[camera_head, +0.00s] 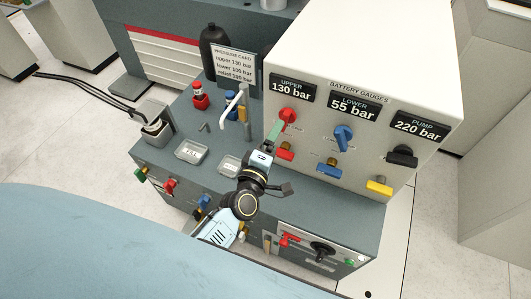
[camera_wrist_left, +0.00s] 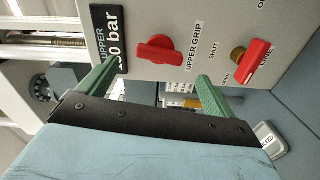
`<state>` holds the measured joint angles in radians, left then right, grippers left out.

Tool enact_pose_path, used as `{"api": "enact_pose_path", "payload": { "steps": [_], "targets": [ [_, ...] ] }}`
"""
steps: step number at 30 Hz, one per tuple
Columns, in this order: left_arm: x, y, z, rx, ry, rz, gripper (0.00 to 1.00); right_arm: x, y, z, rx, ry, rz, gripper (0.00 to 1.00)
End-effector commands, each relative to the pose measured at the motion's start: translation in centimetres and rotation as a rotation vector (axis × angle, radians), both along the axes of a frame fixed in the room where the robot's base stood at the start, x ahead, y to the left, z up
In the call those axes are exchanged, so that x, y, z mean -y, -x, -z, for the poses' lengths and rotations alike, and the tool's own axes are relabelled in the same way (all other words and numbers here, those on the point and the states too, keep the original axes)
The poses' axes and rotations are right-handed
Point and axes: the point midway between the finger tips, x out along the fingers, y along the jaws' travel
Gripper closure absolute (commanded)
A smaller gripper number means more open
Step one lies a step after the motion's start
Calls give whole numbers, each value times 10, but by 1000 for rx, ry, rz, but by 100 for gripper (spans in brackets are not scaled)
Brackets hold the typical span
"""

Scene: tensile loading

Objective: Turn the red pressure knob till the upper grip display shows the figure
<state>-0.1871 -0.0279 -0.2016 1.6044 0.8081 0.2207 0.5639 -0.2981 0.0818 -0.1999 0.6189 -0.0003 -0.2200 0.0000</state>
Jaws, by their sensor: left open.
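The red upper grip knob (camera_head: 288,116) is on the white gauge panel (camera_head: 410,40), under the upper display (camera_head: 291,87), which reads 130 bar. My left gripper (camera_head: 279,128) is in front of the knob, with green fingers. In the left wrist view, my left gripper (camera_wrist_left: 162,64) is open and the red knob (camera_wrist_left: 160,50) lies between and just beyond its fingertips. A clear gap shows on each side of the knob. The upper display (camera_wrist_left: 110,38) is partly hidden there by a finger. My right gripper is in neither view.
The pressure card (camera_head: 235,64) lists upper 130 bar. The lower display (camera_head: 358,107) reads 55 bar, the pump display (camera_head: 420,126) 220 bar. A blue knob (camera_head: 343,138), black knob (camera_head: 402,153) and red line valve (camera_head: 285,153) are nearby. Small trays (camera_head: 191,151) are on the bench.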

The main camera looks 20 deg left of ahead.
Motion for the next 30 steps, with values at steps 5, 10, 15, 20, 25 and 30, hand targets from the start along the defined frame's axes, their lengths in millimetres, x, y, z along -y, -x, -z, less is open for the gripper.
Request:
{"api": "enact_pose_path", "payload": {
  "steps": [5,10,15,20,25,30],
  "targets": [
    [-1,34,0,-1,0,0,9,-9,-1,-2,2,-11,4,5],
    [-2,51,0,0,-1,0,9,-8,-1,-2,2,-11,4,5],
    [-2,55,-1,2,0,0,9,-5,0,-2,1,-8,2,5],
    [-2,55,0,1,0,0,9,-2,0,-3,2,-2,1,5],
    [-2,55,0,1,0,0,9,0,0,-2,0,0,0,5],
    [-1,55,3,-6,-9,3,9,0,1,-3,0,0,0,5]
  ]
}}
